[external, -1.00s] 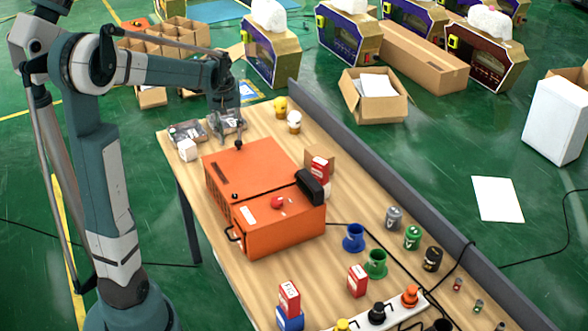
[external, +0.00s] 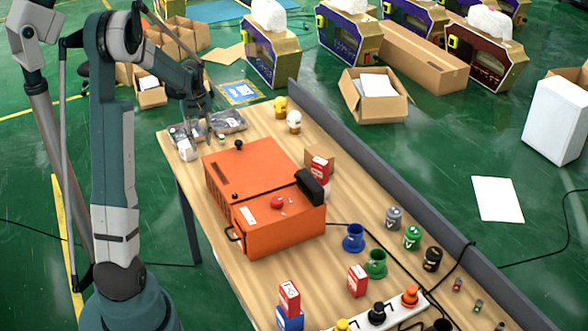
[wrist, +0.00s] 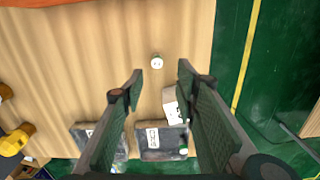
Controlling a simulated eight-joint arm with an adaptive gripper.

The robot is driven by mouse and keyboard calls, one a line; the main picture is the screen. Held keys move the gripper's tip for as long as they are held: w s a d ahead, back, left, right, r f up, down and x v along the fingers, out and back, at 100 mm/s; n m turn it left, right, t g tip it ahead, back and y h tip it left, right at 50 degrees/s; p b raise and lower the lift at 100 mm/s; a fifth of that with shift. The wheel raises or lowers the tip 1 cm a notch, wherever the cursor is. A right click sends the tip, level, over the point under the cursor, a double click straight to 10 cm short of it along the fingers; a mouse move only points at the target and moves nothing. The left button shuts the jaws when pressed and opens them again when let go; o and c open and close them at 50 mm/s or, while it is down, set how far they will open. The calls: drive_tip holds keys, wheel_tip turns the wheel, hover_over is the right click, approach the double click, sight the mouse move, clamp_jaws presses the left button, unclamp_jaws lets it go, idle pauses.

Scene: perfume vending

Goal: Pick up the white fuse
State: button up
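A small round white piece with a greenish edge (wrist: 157,61), seemingly the white fuse, stands on the bare wood of the table in the wrist view. It lies just past the gap between my fingertips in that picture. I cannot pick it out surely in the external view. My gripper (wrist: 160,77) is open and empty, its two fingers apart. In the external view my gripper (external: 190,138) hangs over the far left corner of the table, partly hiding the items there.
A white box (wrist: 172,104) stands by the right finger. Two dark trays (wrist: 161,142) lie below it in the wrist view. The large orange case (external: 250,165) stands nearby on the table. Yellow and white items (external: 281,106) stand toward the back rail.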

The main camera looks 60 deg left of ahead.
drive_tip(key=shift+f, duration=1.35)
drive_tip(key=shift+f, duration=1.25)
drive_tip(key=shift+w+d+f, duration=0.1)
drive_tip(key=shift+f, duration=0.05)
drive_tip(key=f, duration=0.3)
drive_tip(key=shift+w+f+b, duration=0.1)
drive_tip(key=shift+w+b, duration=0.15)
drive_tip(key=shift+b, duration=0.05)
drive_tip(key=shift+f, duration=0.9)
drive_tip(key=c, duration=0.8)
